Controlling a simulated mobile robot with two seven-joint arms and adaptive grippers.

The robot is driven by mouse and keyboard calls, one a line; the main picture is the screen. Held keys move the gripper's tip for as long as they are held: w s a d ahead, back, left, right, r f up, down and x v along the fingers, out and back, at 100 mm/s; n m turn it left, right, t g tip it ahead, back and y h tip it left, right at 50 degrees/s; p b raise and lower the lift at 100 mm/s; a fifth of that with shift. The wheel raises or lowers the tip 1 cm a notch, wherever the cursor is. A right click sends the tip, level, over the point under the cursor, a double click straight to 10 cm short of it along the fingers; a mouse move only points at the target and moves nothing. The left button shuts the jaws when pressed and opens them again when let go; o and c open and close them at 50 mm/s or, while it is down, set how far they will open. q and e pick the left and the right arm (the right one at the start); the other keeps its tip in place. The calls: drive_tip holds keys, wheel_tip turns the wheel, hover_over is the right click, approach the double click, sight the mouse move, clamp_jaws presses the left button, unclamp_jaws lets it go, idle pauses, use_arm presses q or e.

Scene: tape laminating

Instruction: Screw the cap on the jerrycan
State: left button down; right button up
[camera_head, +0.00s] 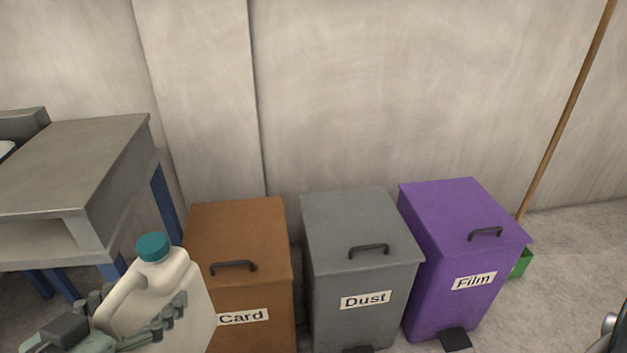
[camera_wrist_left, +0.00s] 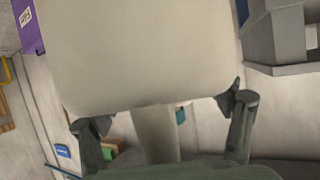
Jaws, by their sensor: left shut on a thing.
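A cream-white jerrycan (camera_head: 196,300) is in the lower left of the head view, slightly tilted, with its handle towards the left. A teal cap (camera_head: 153,247) sits on its mouth; I cannot tell how tightly it is screwed on. My left gripper (camera_head: 132,312) is shut on the jerrycan, its fingers around the handle side. In the left wrist view the jerrycan's pale body (camera_wrist_left: 150,50) fills the upper middle, between the fingers of the left gripper (camera_wrist_left: 162,115). The jerrycan's lower part is cut off in the head view. My right gripper is not in view.
A grey table (camera_head: 80,160) with blue legs stands at the left. A brown Card bin (camera_head: 240,225), a grey Dust bin (camera_head: 360,225) and a purple Film bin (camera_head: 450,210) stand closed along the wall. A broom (camera_head: 570,100) leans at the right.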

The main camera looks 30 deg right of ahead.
use_arm(q)
drive_tip(key=shift+r, duration=0.15)
drive_tip(key=shift+r, duration=0.2)
drive_tip(key=shift+w+a+r+t, duration=0.1)
drive_tip(key=shift+w+r+t, duration=0.05)
drive_tip(key=shift+w+t, duration=0.15)
drive_tip(key=w+a+f+n+t+y, duration=0.1)
drive_tip(key=a+n+t+y, duration=0.1)
drive_tip(key=a+n+y, duration=0.6)
drive_tip(key=a, duration=0.5)
drive_tip(key=shift+w+a+f+t+y, duration=0.2)
drive_tip(key=shift+f+t+y, duration=0.1)
drive_tip(key=shift+f+t, duration=0.1)
